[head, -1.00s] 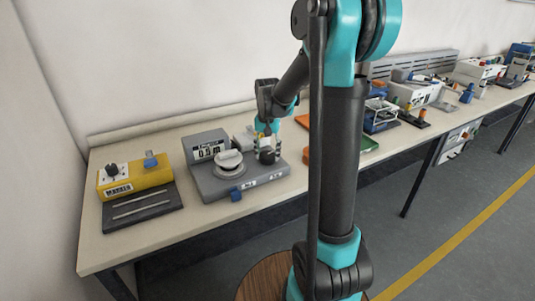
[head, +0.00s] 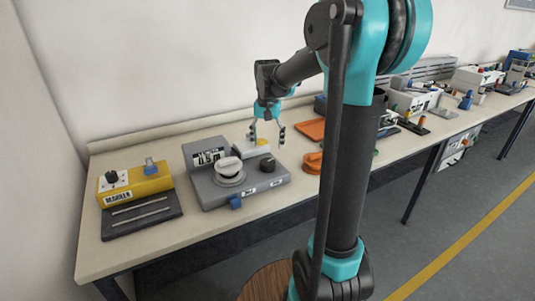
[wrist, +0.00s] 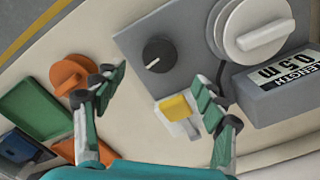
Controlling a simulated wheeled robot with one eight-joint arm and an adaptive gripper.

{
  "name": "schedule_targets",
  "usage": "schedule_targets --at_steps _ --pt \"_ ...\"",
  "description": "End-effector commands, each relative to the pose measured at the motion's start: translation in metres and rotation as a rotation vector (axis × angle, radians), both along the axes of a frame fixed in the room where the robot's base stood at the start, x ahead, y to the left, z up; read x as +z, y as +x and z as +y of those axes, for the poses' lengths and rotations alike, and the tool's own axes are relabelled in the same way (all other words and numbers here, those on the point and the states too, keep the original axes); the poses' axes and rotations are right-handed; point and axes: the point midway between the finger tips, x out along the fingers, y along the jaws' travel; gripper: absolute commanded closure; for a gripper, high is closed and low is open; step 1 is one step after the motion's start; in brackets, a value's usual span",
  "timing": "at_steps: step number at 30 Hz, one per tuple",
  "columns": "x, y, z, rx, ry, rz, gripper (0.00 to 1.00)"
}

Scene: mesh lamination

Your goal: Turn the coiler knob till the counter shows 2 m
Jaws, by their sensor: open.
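The grey coiler unit (head: 213,190) sits on the bench with a small black knob (head: 267,165) on its right and a large white dial with a raised grip (head: 229,168) on its left. The wrist view shows the black knob (wrist: 157,54) and the white dial (wrist: 262,30). The length counter (wrist: 288,84) reads 0.5 m. My gripper (head: 267,138) is open and empty, raised above and behind the black knob. In the wrist view its fingers (wrist: 160,88) are spread apart, with the black knob showing beyond the gap. Nothing touches the knob.
A white block with a yellow top (wrist: 178,108) lies beside the coiler unit, below my fingers. An orange round piece (wrist: 74,75) and a green tray (wrist: 36,108) are to its other side. A yellow box (head: 135,178) stands at the left end of the bench.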

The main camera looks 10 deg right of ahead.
Motion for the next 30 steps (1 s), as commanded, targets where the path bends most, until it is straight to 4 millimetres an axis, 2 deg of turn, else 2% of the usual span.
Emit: schedule_targets --at_steps 3,9,20,23,25,29,30 --pt "0.019 0.000 0.000 0.000 0.000 0.000 0.29" --pt "0.035 0.000 0.000 0.000 0.000 0.000 0.29" --pt "0.037 0.000 0.000 0.000 0.000 -0.001 0.29" --pt "0.031 -0.008 -0.002 0.012 0.001 -0.012 0.29" --pt "0.021 -0.020 -0.006 0.034 0.003 -0.033 0.29" --pt "-0.015 -0.061 -0.017 0.107 0.002 -0.108 0.29" --pt "-0.028 -0.077 -0.020 0.136 -0.001 -0.135 0.29"
